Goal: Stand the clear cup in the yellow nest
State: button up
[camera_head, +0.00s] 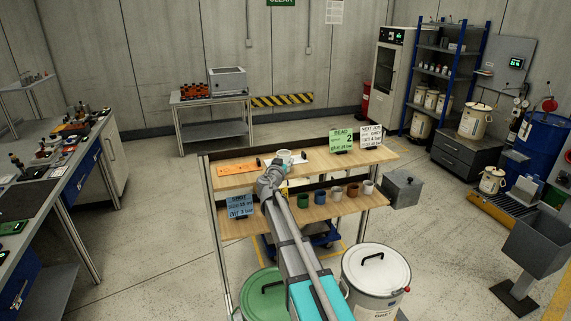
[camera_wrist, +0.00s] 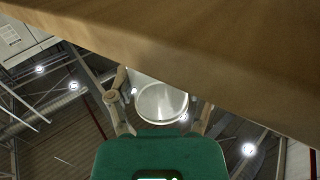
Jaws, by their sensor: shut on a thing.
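My gripper (camera_wrist: 160,98) is shut on the clear cup (camera_wrist: 162,104); a finger shows at each side of it in the wrist view. The cup's round rim faces that camera. In the head view, my gripper (camera_head: 270,179) is at the wooden top board of the rack, and a pale cup (camera_head: 284,156) shows just beyond it. I cannot make out the yellow nest; a small yellowish patch beside my wrist is mostly hidden by my arm.
The rack's top board (camera_head: 320,161) carries an orange plate (camera_head: 237,168), a green sign (camera_head: 343,140) and a white sign (camera_head: 371,135). Several coloured cups stand on the lower shelf (camera_head: 325,208). A brown board (camera_wrist: 220,50) fills the wrist view's upper right, close to the cup. A white drum (camera_head: 375,275) stands in front.

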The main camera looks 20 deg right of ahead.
jog(key=shift+f, duration=0.1)
jog(key=o, duration=0.7)
jog(key=shift+r, duration=0.2)
jog(key=v, duration=1.2)
jog(key=shift+s, duration=0.1)
dwell(0.5)
jog(key=shift+d+f, duration=0.1)
